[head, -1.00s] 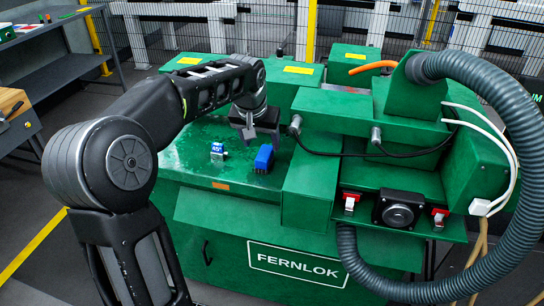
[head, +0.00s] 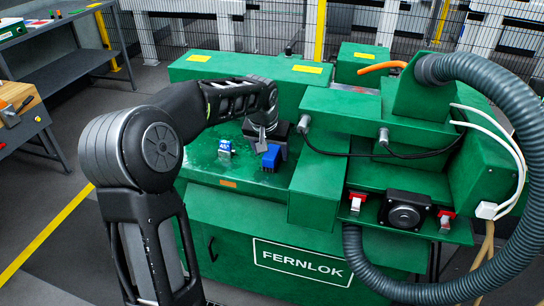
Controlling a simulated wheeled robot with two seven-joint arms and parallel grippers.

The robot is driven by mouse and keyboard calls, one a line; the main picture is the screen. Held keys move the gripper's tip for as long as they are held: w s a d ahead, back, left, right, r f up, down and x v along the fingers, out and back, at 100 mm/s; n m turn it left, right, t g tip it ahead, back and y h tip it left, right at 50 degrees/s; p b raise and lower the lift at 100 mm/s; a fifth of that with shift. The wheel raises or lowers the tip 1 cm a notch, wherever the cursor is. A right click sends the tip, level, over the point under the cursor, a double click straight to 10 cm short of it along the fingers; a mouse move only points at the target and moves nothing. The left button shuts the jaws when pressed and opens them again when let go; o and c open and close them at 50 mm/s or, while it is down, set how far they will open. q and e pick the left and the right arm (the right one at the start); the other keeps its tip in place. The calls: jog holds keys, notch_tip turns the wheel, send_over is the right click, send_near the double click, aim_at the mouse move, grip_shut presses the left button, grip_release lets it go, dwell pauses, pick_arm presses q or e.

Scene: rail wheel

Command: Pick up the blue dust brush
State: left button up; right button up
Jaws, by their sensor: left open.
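The blue dust brush (head: 271,157) stands on the flat green top of the machine, left of a raised green block. My left gripper (head: 268,141) is open and has come down at the brush, with its fingers close around or beside the brush's upper part. I cannot tell whether the fingers touch it. The gripper hides part of the brush's back. My right gripper is not in view.
A small blue and white block marked 45 (head: 225,148) stands just left of the brush. The green FERNLOK machine (head: 240,210) has a raised block on the right and a thick grey hose (head: 512,120). A workbench (head: 70,65) is at the far left.

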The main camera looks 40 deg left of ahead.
pick_arm(q)
jog(key=shift+x, duration=1.1)
jog(key=shift+c, duration=0.4)
grip_shut()
